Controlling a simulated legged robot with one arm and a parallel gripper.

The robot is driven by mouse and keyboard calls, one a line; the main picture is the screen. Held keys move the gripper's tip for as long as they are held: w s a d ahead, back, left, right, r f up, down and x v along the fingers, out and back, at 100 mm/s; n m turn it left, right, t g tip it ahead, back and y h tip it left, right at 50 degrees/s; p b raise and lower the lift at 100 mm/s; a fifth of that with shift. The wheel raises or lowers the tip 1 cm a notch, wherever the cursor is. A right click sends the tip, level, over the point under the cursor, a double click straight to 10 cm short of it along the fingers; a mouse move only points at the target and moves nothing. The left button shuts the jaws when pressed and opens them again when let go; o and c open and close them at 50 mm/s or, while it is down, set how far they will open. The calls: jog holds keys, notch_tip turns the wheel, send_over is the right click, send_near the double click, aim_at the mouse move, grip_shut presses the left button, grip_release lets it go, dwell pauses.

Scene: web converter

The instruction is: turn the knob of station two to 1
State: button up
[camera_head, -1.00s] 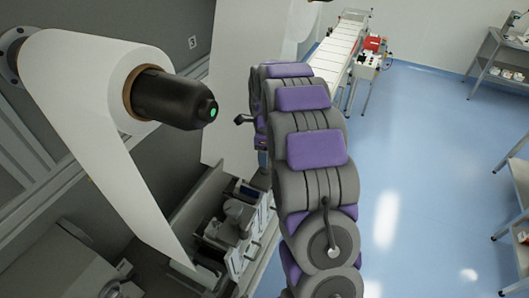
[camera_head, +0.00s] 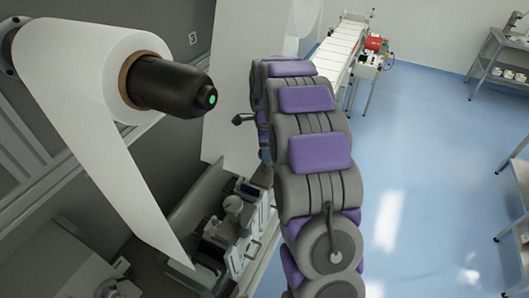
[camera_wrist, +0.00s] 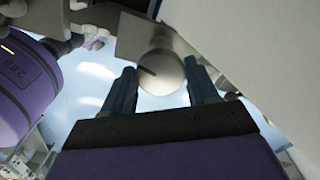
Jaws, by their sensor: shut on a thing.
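In the wrist view a round, pale grey knob (camera_wrist: 161,73) with a dark pointer line sits between the two dark fingers of my gripper (camera_wrist: 165,82). The fingers are shut on its left and right sides. The pointer line lies on the knob's left part, slanting up to the left. A grey plate (camera_wrist: 150,35) is behind the knob. No station number or scale marks can be read there. In the head view my own arm covers the middle, and my gripper and the held knob cannot be made out.
A large white web roll (camera_head: 75,75) on a dark spindle (camera_head: 170,85) stands at left, its sheet hanging down. Small machine parts (camera_head: 232,215) lie low beside my arm. A conveyor (camera_head: 335,50) is at the back. Blue floor at right is mostly free, with shelves along the edge.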

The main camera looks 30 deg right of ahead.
jog(key=n+b, duration=0.2)
jog(key=n, duration=0.2)
jog(key=shift+f+n, duration=0.15)
jog(key=shift+n, duration=0.15)
jog(key=shift+r+n+b, duration=0.2)
jog(key=shift+n+b, duration=0.6)
jog(key=shift+n, duration=1.1)
jog(key=shift+d, duration=0.1)
jog(key=o, duration=1.1)
jog(key=shift+w+d+f, duration=0.1)
jog(key=shift+d, duration=0.1)
jog(key=shift+c, duration=0.2)
